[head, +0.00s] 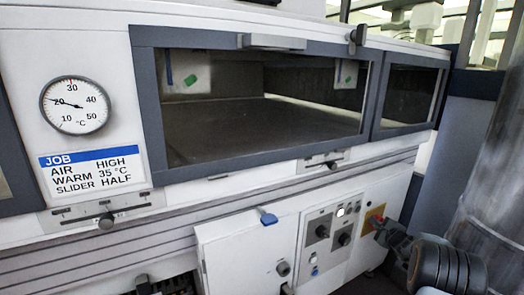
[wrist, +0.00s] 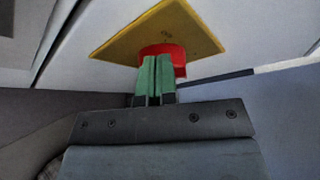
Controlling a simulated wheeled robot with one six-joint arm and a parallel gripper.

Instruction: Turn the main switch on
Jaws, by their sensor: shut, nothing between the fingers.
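The main switch shows as a red part (wrist: 180,58) on a yellow plate (wrist: 120,40) in the wrist view. The switch's setting is hard to read.
The control panel (head: 330,262) holds dark knobs (head: 322,231) and a bright white lamp (head: 340,212). Above are the tunnel window (head: 260,113), a dial gauge (head: 75,105) and a job card (head: 93,172) reading air high, warm 35 °C, slider half.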

